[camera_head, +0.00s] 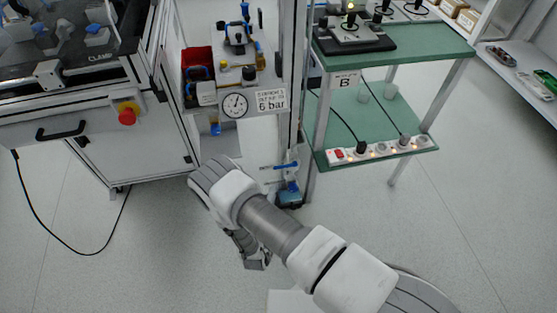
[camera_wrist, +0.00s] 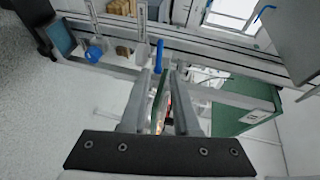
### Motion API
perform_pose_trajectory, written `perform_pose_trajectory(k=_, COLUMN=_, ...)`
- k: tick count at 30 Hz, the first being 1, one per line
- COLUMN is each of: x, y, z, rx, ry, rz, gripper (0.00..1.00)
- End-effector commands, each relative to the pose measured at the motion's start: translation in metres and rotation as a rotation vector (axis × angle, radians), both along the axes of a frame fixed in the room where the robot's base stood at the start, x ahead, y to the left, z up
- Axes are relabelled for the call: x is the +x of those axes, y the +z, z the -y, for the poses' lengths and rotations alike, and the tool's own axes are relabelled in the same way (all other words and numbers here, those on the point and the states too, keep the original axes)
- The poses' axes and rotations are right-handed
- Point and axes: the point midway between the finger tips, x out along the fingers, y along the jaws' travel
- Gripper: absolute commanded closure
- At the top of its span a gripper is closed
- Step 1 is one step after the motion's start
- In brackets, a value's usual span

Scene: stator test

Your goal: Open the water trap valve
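A valve with a blue lever (camera_head: 287,167) is low on the frame post, above a blue-based fitting (camera_head: 290,187). Another small blue part (camera_head: 215,128) hangs under the pressure gauge panel. I cannot tell for sure which of these is the water trap valve. My gripper (camera_head: 257,263) hangs below my bent wrist, left of and nearer than the post; its fingertips are unclear there. In the wrist view my gripper (camera_wrist: 161,78) has two fingers apart, with no object clearly held. A blue-tipped bar (camera_wrist: 159,52) appears between and beyond them; contact is not visible.
The gauge panel (camera_head: 265,100) reads 6 bar. A machine cabinet (camera_head: 130,150) with a red emergency button (camera_head: 126,115) stands left. A green two-level cart (camera_head: 390,140) with a power strip (camera_head: 375,150) stands right. A black cable (camera_head: 70,245) lies on the floor at left.

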Motion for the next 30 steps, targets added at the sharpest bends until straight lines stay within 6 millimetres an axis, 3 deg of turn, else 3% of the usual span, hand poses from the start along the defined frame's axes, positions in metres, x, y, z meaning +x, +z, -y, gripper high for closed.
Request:
perform_pose_trajectory(k=5, x=0.013, y=-0.005, z=0.002, rx=0.001, ry=-0.001, rz=0.006, gripper=0.7)
perform_pose_trajectory(k=21, x=0.123, y=-0.027, z=0.015, rx=0.001, ry=0.001, rz=0.006, gripper=0.7)
perform_pose_trajectory(k=30, x=0.163, y=-0.032, z=0.02, rx=0.001, ry=0.001, rz=0.004, gripper=0.7)
